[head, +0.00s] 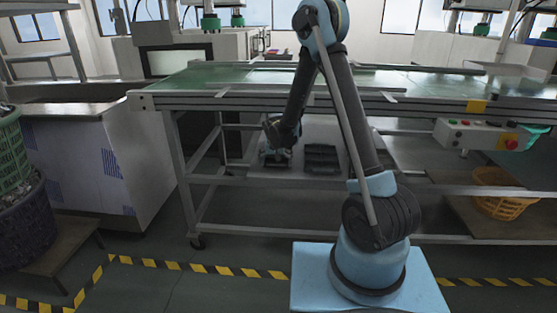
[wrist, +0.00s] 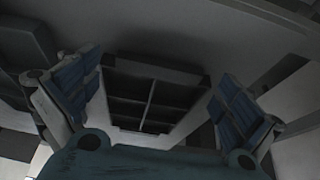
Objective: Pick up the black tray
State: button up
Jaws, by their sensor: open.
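A black tray (wrist: 150,104) with several compartments lies between the two fingers of my gripper (wrist: 160,98) in the wrist view. The fingers have blue pads, stand wide apart and hold nothing. The tray lies ahead of the palm, and I see no finger closed on it. In the head view my gripper (head: 278,151) reaches under the green-topped table, low over the lower shelf. A black tray (head: 321,158) shows on that shelf just right of the gripper. Dark shapes under the gripper are too small to tell apart.
Another dark object (wrist: 25,48) lies at the upper left of the wrist view. The table (head: 430,84) is above my arm's end, with its frame legs (head: 181,165) to the left. A control box (head: 482,135) and an orange basket (head: 500,193) are at the right.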

jog(key=shift+x, duration=1.05)
jog(key=shift+r, duration=0.1)
jog(key=c, duration=1.1)
jog(key=shift+r, duration=0.1)
